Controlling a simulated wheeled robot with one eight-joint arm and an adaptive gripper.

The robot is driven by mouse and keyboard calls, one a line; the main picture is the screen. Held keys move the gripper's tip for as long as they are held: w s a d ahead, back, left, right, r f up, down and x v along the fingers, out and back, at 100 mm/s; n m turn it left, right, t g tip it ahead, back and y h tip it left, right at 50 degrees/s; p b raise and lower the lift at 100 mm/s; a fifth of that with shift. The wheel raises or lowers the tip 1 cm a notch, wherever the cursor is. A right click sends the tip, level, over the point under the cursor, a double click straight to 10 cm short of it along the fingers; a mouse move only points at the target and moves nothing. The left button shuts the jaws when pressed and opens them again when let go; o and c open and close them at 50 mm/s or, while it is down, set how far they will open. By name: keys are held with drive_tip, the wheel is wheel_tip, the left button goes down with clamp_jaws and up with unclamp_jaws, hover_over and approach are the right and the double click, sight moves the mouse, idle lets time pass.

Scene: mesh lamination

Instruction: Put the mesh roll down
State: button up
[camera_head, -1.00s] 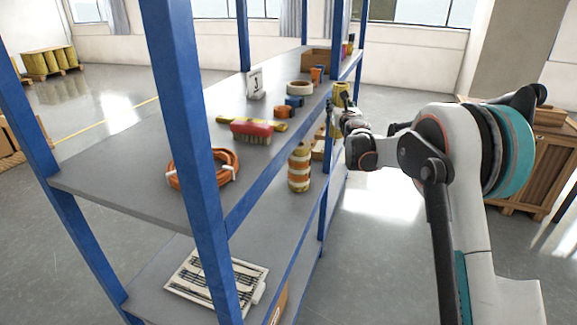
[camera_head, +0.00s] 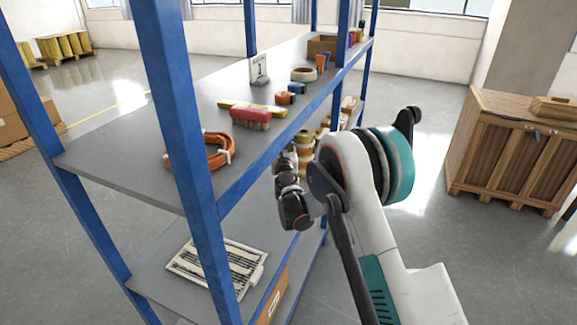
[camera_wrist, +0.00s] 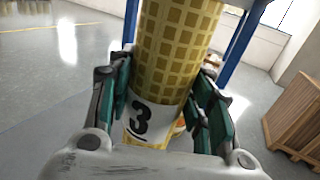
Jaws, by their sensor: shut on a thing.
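The mesh roll (camera_wrist: 178,40) is yellow with a grid pattern and has a white band marked with a black 3. It stands between the fingers of my gripper (camera_wrist: 168,100) in the wrist view, and the gripper is shut on it. In the head view my gripper (camera_head: 287,165) is beside the front edge of the blue-posted shelf rack (camera_head: 250,185), below the upper board's level. My arm hides much of this area, and I cannot clearly make out the held roll there. A sign marked 3 (camera_head: 260,69) stands on the upper board.
The upper board carries an orange cable coil (camera_head: 199,151), a red brush (camera_head: 250,117), a tape ring (camera_head: 304,74) and small blocks. A pale slotted panel (camera_head: 215,265) lies on the lower board. A blue post (camera_head: 183,130) stands in front. A wooden crate (camera_head: 510,150) is at right.

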wheel_tip(320, 180, down, 19)
drive_tip(key=b, duration=0.6)
drive_tip(key=shift+f, duration=0.15)
drive_tip(key=o, duration=1.1)
drive_tip(key=shift+o, duration=0.2)
